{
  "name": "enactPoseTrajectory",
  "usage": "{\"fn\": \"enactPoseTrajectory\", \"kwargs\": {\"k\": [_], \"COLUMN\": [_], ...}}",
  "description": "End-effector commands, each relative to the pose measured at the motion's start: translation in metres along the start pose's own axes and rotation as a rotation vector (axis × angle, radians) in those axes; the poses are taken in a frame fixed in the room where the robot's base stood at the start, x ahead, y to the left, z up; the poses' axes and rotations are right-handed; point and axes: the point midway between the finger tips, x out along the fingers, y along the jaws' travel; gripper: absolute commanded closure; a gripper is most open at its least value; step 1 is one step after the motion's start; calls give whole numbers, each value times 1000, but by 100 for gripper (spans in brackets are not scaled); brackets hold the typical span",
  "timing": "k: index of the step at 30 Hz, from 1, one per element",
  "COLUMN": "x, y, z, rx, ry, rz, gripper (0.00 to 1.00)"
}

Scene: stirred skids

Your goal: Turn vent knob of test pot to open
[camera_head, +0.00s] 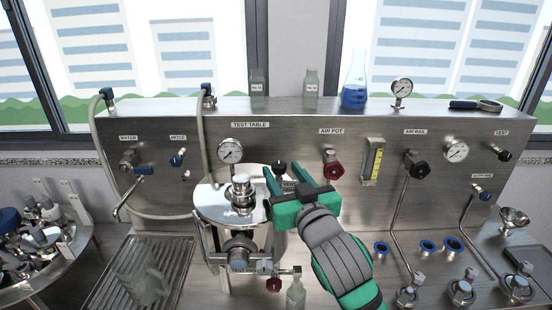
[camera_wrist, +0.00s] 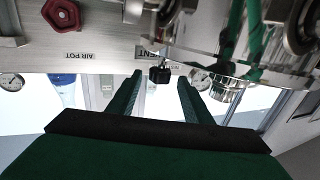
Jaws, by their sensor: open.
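The test pot (camera_head: 210,203) is a shiny steel vessel with a round lid, standing against the steel panel. A small black vent knob (camera_head: 279,167) sits on the panel just right of the pot's lid, with a partly hidden VENT label by it. My gripper (camera_head: 281,172) is open in front of this knob. In the wrist view, which is upside down, the black knob (camera_wrist: 159,74) appears between the two green fingertips (camera_wrist: 160,82). I see no clear contact, and the gap in depth is hard to judge. The gripper hides part of the label.
A red air pot knob (camera_head: 333,170) is close to the right of my gripper. A pressure gauge (camera_head: 229,150) and hoses are at left. A black air rail knob (camera_head: 417,168) and another vent knob (camera_head: 505,155) are farther right. A small bottle (camera_head: 296,292) stands below the pot's outlet.

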Motion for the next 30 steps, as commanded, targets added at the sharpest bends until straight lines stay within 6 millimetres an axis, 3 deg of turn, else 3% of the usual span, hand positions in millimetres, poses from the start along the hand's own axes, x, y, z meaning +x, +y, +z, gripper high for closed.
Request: {"fn": "enactPoseTrajectory", "kwargs": {"k": [6, 12, 25, 30], "x": [39, 61, 69, 69], "y": [2, 4, 4, 4], "z": [0, 0, 0, 0], "rx": [-3, -1, 0, 0], "ry": [-1, 0, 0, 1], "rz": [3, 6, 7, 7], "gripper": [54, 54, 54, 95]}}
